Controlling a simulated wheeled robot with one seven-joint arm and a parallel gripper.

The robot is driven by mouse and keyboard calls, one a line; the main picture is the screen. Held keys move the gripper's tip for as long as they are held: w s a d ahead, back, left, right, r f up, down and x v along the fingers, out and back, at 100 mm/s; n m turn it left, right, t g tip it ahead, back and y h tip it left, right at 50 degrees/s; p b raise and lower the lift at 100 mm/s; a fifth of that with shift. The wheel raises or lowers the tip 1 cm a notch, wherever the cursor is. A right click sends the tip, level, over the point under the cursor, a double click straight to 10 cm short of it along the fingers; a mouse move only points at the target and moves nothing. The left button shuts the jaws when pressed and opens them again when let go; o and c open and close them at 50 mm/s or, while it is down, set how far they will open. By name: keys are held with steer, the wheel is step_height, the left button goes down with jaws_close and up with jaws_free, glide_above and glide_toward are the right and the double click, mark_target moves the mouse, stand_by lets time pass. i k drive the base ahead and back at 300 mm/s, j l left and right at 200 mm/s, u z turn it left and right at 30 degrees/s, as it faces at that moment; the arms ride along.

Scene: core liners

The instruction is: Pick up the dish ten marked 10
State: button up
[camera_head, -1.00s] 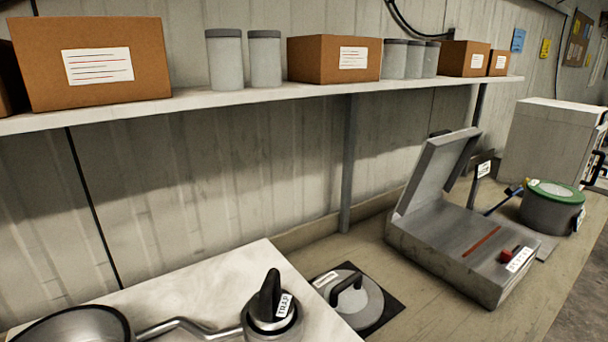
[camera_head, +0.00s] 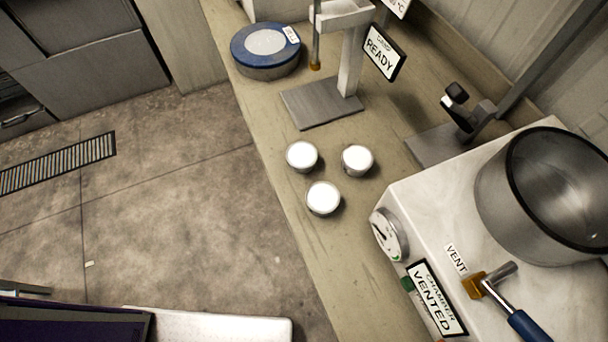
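Three small round dishes with white tops stand on the bench in the head view. One dish (camera_head: 301,156) is at the left, one (camera_head: 357,160) at the right, and one (camera_head: 323,198) nearest the front. They stand apart from each other in a loose triangle. No number can be read on any of them, so I cannot tell which is marked 10. My gripper is not in view.
A stand (camera_head: 322,104) with a "READY" sign (camera_head: 384,52) and a blue-rimmed round container (camera_head: 265,50) are behind the dishes. A white chamber unit (camera_head: 433,205) with a "VENTED" sign (camera_head: 437,299) and a metal pot (camera_head: 545,200) is at right. Floor lies left.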

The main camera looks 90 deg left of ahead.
mark_target(322, 198)
steer(key=u, duration=1.6)
